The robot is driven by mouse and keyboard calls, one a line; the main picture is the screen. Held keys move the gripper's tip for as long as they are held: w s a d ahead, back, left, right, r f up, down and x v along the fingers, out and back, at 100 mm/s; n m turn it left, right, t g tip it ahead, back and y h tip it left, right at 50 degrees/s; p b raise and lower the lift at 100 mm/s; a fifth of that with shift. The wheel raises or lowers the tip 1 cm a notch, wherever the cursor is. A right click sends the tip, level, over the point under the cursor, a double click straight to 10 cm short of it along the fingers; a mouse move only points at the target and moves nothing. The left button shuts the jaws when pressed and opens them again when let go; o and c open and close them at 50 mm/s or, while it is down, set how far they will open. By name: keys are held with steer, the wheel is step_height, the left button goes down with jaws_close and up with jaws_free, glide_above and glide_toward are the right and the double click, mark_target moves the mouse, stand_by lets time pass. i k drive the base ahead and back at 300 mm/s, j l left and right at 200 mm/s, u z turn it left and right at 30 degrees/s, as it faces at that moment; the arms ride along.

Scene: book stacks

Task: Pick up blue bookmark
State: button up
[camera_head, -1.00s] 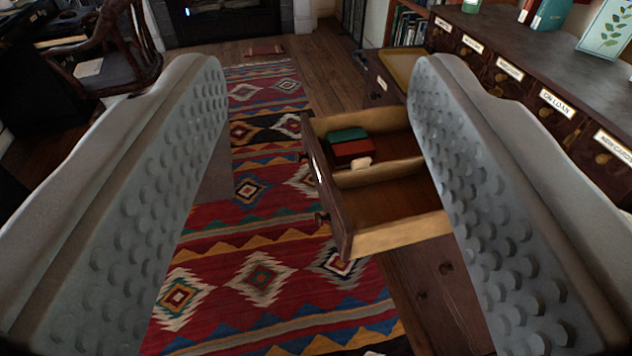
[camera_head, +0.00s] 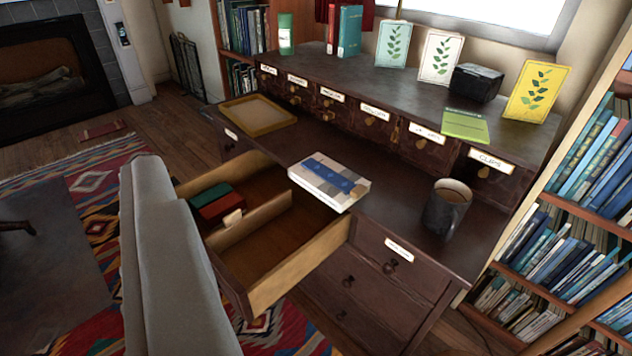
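A blue strip (camera_head: 331,175), which looks like the blue bookmark, lies flat on a pale patterned book (camera_head: 310,181). The book lies on the dark wooden desk, beside the open drawer. I see nothing held.
The open drawer (camera_head: 290,285) juts out and holds green and red items. A mug (camera_head: 446,207) stands at the desk's right, a tray (camera_head: 258,114) at its left. Labelled small drawers line the back, with cards on top. A bookcase (camera_head: 560,250) stands at the right.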

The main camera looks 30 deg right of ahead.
mark_target(345, 184)
steer(key=i+l+z, duration=0.15)
steer(key=l+z, duration=0.2)
steer(key=i+l+z, duration=0.2)
steer(key=z, duration=0.15)
